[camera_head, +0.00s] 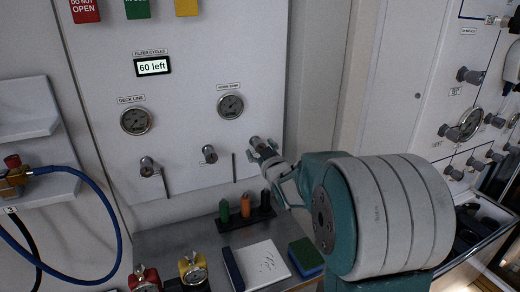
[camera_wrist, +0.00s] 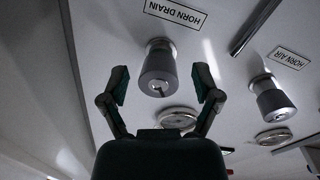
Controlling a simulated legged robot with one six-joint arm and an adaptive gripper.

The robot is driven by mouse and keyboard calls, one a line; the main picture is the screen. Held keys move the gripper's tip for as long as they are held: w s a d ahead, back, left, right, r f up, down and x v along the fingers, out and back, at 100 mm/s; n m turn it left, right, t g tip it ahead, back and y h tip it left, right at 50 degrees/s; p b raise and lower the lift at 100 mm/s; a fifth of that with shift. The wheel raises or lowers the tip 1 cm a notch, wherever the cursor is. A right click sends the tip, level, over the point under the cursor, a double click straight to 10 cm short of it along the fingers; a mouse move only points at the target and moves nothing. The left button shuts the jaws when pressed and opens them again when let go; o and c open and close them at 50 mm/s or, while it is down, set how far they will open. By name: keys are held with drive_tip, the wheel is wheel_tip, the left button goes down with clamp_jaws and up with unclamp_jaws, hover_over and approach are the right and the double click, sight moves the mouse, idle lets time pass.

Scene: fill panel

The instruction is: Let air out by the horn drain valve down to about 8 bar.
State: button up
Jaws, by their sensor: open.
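The horn drain valve is a grey cylindrical knob (camera_wrist: 158,70) under an upside-down HORN DRAIN label (camera_wrist: 175,13) in the wrist view. My gripper (camera_wrist: 161,84) is open, with one finger on each side of the knob and visible gaps to it. In the head view my gripper (camera_head: 264,156) is at the rightmost knob of the white panel and partly hides it. A round gauge (camera_head: 230,106) with a small label sits above and left of my gripper; its needle is too small to read.
The horn air knob (camera_wrist: 272,98) is beside the drain knob. A deck line gauge (camera_head: 135,121) and another knob (camera_head: 148,167) are at left. Below are a bench with coloured markers (camera_head: 245,206), a notepad (camera_head: 262,266) and a sponge (camera_head: 306,256). A blue hose (camera_head: 103,204) hangs at left.

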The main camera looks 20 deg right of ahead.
drive_tip(key=s, duration=1.2)
drive_tip(key=shift+a+f, duration=0.2)
drive_tip(key=shift+a, duration=0.15)
drive_tip(key=shift+w, duration=0.1)
idle(6.3)
